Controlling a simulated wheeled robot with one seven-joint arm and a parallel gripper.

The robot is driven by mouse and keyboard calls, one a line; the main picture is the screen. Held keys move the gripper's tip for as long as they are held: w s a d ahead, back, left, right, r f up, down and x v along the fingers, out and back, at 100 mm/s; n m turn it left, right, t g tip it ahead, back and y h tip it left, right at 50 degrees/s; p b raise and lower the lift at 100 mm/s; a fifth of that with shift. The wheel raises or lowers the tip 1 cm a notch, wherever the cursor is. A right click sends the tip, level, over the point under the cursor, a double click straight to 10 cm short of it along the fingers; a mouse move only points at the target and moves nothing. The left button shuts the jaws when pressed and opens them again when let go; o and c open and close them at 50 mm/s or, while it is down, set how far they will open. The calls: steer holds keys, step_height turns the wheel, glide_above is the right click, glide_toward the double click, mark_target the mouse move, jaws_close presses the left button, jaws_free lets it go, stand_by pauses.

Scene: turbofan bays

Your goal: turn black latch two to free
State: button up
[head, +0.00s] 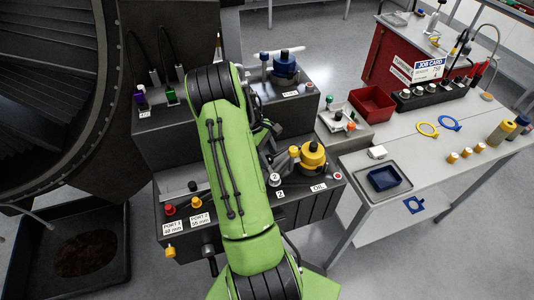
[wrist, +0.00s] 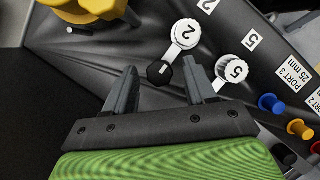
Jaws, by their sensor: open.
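Black latch two shows in the wrist view as a white round hub marked 2 (wrist: 187,33) with a short arm ending in a black knob (wrist: 160,71). The knob points down and left from the hub in that picture. My gripper (wrist: 161,66) is open, with one finger on each side of the black knob. I cannot tell whether either finger touches it. In the head view, a plate marked 2 (head: 279,194) shows on the lower bay just right of my green arm, which hides my fingertips.
A similar white latch marked 5 (wrist: 232,68) sits close to my right finger. A yellow oil cap (head: 313,154) stands beside the latch area. Blue, yellow and red plugs (wrist: 271,103) lie farther right.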

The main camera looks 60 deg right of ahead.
jaws_close()
steer(key=shift+d+m, duration=0.1)
steer(key=shift+m, duration=0.2)
steer(key=m, duration=0.2)
steer(key=m+y, duration=0.1)
steer(key=shift+d+m+y, duration=0.15)
steer(key=shift+m+y, duration=0.15)
steer(key=shift+m, duration=0.1)
steer(key=m, duration=0.2)
steer(key=m+t+y+b, duration=0.1)
steer(key=m, duration=0.1)
steer(key=shift+s+m+y, duration=0.15)
steer(key=shift+m+y, duration=0.15)
steer(key=m+t, duration=0.1)
steer(key=m, duration=0.1)
steer(key=m+b, duration=0.1)
steer(key=m, duration=0.1)
steer(key=shift+s+d+t+y, duration=0.1)
steer(key=shift+d+t+y, duration=0.05)
steer(key=shift+t+y, duration=0.25)
steer(key=shift+s+m+t, duration=0.1)
steer(key=shift+m+t, duration=0.7)
steer(key=shift+m, duration=1.7)
jaws_free()
